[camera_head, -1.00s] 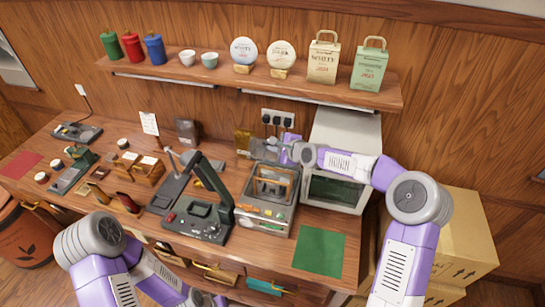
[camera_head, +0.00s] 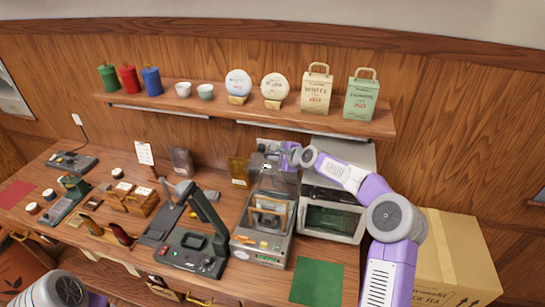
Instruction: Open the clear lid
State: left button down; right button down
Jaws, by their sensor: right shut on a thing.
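The grey machine (camera_head: 258,243) stands on the counter right of centre, with a wooden-framed part inside its top opening. Its clear lid (camera_head: 276,180) stands raised above the back of the machine. My right gripper (camera_head: 284,159) is at the lid's upper edge, shut on it; the fingertips are small and partly hidden by the lid and wrist. My right arm reaches in from the lower right. Only a rounded part of my left arm shows at the bottom left; my left gripper is out of view.
A white oven-like appliance (camera_head: 331,222) stands close right of the machine, under my right forearm. A dark press with a green arm (camera_head: 190,248) stands close left. A green mat (camera_head: 316,282) lies in front. The shelf (camera_head: 225,115) with bags and cups is above.

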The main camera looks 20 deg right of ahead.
jog(key=shift+f, duration=0.1)
jog(key=c, duration=1.2)
grip_release()
jog(key=shift+o, duration=0.2)
jog(key=b+v, duration=0.2)
jog(key=v, duration=0.4)
jog(key=shift+s+d, duration=0.15)
jog(key=shift+s, duration=0.05)
jog(key=shift+s+d+r, duration=0.1)
jog(key=shift+s+r, duration=0.3)
jog(key=shift+r, duration=0.05)
